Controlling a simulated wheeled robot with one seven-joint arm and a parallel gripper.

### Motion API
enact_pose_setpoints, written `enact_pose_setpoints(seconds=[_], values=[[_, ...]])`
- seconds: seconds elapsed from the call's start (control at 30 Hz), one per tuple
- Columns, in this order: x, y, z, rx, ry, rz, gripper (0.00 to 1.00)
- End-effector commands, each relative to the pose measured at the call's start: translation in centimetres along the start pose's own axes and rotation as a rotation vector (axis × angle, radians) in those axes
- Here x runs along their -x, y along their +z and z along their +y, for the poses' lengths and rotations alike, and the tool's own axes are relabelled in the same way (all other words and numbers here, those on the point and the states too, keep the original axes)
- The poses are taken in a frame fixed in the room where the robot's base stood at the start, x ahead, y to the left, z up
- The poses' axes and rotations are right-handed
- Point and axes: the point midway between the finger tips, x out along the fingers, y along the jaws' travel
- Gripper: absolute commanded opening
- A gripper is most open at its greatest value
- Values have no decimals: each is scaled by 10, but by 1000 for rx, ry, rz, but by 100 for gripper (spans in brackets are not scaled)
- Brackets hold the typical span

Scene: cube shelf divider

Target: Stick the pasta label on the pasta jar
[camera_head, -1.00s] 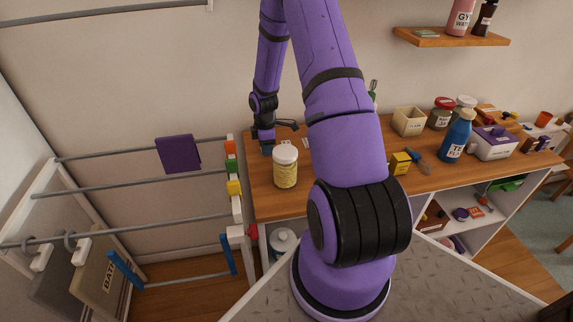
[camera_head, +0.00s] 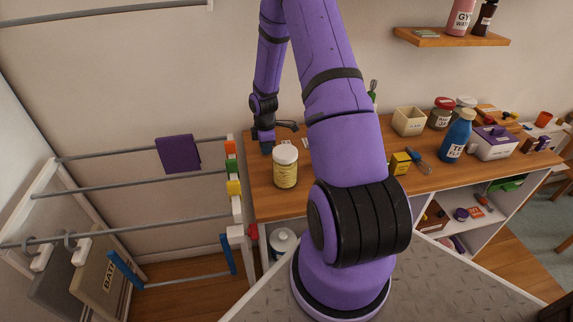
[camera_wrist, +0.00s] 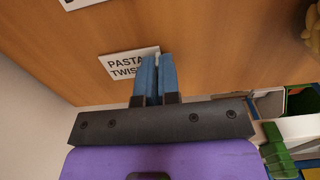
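The pasta jar (camera_head: 285,170) stands upright near the counter's left front. It has a white lid and shows yellowish pasta. My gripper (camera_head: 266,148) is low over the counter, behind and left of the jar. In the wrist view my gripper's blue fingers (camera_wrist: 157,58) are close together at the right end of the white pasta label (camera_wrist: 122,66). The label reads "PASTA TWIS…", with the rest behind the left finger. A sliver of white shows between the fingertips. Whether the label touches the wooden top is hard to tell.
Other white labels (camera_head: 307,143) lie behind the jar. A cream box (camera_head: 409,121), a blue bottle (camera_head: 456,136) and a yellow box (camera_head: 400,163) stand to the right, past my arm. A rack with a purple cloth (camera_head: 178,153) is at the left. The counter (camera_head: 265,200) is bare left of the jar.

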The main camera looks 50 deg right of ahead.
Motion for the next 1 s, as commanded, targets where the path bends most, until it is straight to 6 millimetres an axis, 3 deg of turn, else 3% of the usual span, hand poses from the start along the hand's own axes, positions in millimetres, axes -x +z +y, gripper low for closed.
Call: enact_pose_setpoints(seconds=[1.0], values=[[13,0,-4,0,0,0,0]])
